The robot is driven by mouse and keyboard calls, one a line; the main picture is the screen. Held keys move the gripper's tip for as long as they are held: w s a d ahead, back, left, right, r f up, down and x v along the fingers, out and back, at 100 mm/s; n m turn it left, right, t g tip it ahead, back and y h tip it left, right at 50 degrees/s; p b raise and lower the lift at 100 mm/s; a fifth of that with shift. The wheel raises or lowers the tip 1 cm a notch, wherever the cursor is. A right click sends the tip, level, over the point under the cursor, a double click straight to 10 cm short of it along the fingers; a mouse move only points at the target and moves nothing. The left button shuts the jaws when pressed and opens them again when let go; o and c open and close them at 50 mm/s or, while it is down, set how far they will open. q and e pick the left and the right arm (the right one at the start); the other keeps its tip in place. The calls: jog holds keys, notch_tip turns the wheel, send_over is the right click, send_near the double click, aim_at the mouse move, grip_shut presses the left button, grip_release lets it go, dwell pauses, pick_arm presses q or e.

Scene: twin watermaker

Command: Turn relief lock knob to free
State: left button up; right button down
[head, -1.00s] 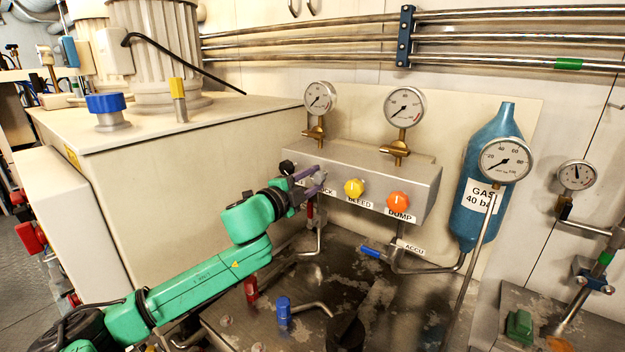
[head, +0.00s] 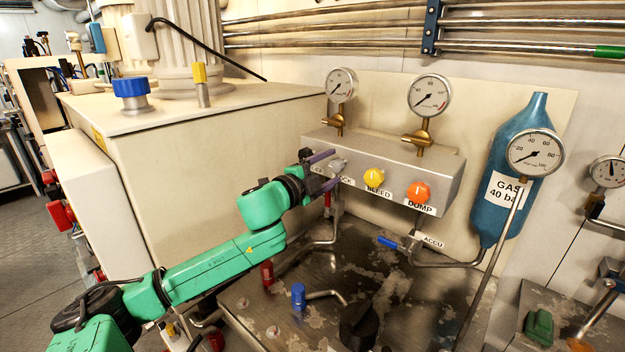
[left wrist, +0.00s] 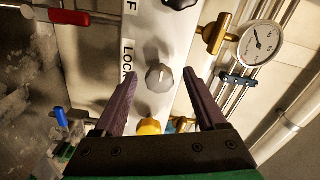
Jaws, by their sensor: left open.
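The grey lock knob (head: 338,165) is on the front of the metal control box, by a partly hidden label. In the left wrist view the knob (left wrist: 159,78) shows a pale pointer mark, beside the label LOCK (left wrist: 128,64). My left gripper (head: 336,167) is open at the box, its purple fingers above and below the knob. In the left wrist view the fingers (left wrist: 161,74) lie on either side of the knob with gaps, not touching it. How far they reach along it I cannot tell. My right gripper is not in view.
A yellow bleed knob (head: 373,177) and an orange dump knob (head: 418,192) sit to the right on the box. A black knob (left wrist: 180,3) is on the other side. Gauges (head: 428,95) stand above. A blue gas bottle (head: 506,180) is at right.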

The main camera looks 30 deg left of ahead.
pick_arm(q)
jog(key=s, duration=0.1)
jog(key=s+b, duration=0.2)
jog(key=s, duration=0.1)
jog(key=shift+s+a+f, duration=0.1)
jog(key=shift+a+f, duration=0.25)
jog(key=p, duration=0.1)
send_near(332, 170)
jog(key=s, duration=0.5)
jog(key=shift+a+r, duration=0.2)
jog(key=shift+r, duration=0.2)
